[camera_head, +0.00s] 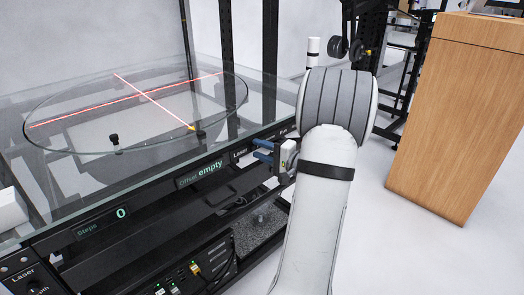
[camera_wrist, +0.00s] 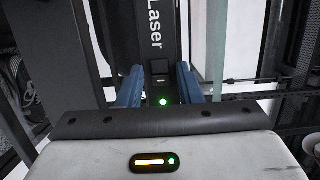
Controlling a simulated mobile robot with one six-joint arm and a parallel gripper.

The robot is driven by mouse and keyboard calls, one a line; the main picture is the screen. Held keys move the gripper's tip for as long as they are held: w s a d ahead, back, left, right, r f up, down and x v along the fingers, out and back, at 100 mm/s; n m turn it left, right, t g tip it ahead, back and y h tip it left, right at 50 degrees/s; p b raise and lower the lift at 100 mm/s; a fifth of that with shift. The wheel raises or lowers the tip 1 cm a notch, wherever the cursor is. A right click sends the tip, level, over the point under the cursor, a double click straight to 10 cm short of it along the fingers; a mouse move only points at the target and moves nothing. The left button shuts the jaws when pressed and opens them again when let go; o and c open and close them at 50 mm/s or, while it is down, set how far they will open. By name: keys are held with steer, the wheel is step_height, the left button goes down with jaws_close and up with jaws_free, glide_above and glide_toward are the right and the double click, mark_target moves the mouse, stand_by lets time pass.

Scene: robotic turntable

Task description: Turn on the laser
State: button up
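A red laser cross (camera_head: 145,95) glows on the round glass turntable (camera_head: 60,148). The "Laser" label (camera_head: 239,154) is on the dark front rail, and it also shows in the wrist view (camera_wrist: 155,33). Below the label in the wrist view is a small black switch (camera_wrist: 160,67). My gripper (camera_head: 262,152) is at the rail, just right of the label. A green light (camera_wrist: 163,101) is lit between the fingers.
The rail carries an "Offset empty" display (camera_head: 200,173) and a "Steps 0" display (camera_head: 103,221). A second "Laser" panel (camera_head: 30,282) is at lower left. Cabled equipment (camera_head: 195,268) sits under the table. A wooden cabinet (camera_head: 455,110) stands at right, with clear floor before it.

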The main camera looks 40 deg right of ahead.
steer(key=shift+o, duration=0.6)
steer(key=p+v, duration=0.1)
steer(key=v, duration=0.6)
steer(key=shift+s, duration=0.4)
steer(key=shift+d, duration=0.1)
